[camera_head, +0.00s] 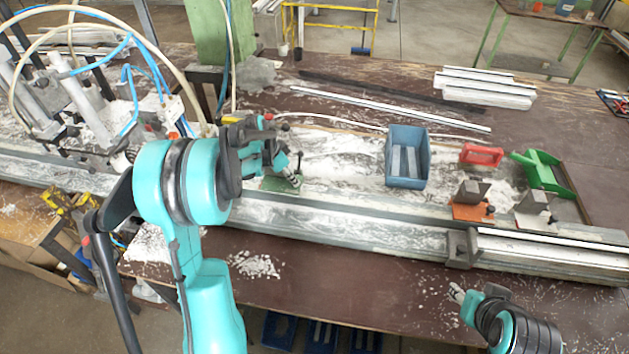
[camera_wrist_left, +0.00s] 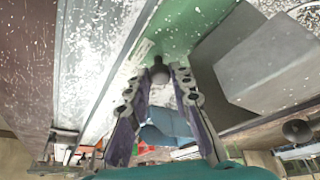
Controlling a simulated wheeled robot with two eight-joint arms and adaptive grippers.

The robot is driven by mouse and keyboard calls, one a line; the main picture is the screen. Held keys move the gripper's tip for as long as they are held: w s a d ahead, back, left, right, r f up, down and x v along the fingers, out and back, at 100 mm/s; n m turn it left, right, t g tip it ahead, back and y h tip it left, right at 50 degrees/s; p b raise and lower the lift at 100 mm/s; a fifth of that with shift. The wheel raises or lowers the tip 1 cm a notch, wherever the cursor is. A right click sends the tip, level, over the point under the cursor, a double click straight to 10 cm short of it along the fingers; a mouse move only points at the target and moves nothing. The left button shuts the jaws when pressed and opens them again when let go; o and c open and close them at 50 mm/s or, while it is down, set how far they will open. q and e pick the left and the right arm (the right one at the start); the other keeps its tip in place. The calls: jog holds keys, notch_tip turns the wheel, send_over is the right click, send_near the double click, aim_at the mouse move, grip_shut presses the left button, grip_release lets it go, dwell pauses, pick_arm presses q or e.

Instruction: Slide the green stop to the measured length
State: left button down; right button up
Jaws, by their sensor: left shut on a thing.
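The green stop (camera_head: 283,185) sits on the long metal rail (camera_head: 345,229), left of the bench middle. In the left wrist view its green plate (camera_wrist_left: 192,22) carries a grey block (camera_wrist_left: 268,65) and a dark round knob (camera_wrist_left: 160,73). My left gripper (camera_head: 294,178) is at the stop, with its fingers shut on the knob. The fingers also show in the left wrist view (camera_wrist_left: 160,88), one on each side of the knob. In the head view my left gripper and forearm partly cover the stop. My right gripper (camera_head: 456,293) is near the front edge, apart from everything; its opening is unclear.
An orange stop (camera_head: 471,211) and a white stop (camera_head: 533,221) stand further right on the rail. A pale profile (camera_head: 550,248) lies along the rail's right end. White chips (camera_head: 254,264) litter the bench.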

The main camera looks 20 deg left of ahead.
aim_at(286, 182)
pick_arm(q)
jog(key=shift+s+a, duration=0.2)
jog(key=shift+a, duration=0.75)
jog(key=shift+s+a, duration=0.15)
jog(key=shift+a, duration=0.75)
jog(key=c, duration=1.6)
grip_release()
jog(key=v, duration=1.2)
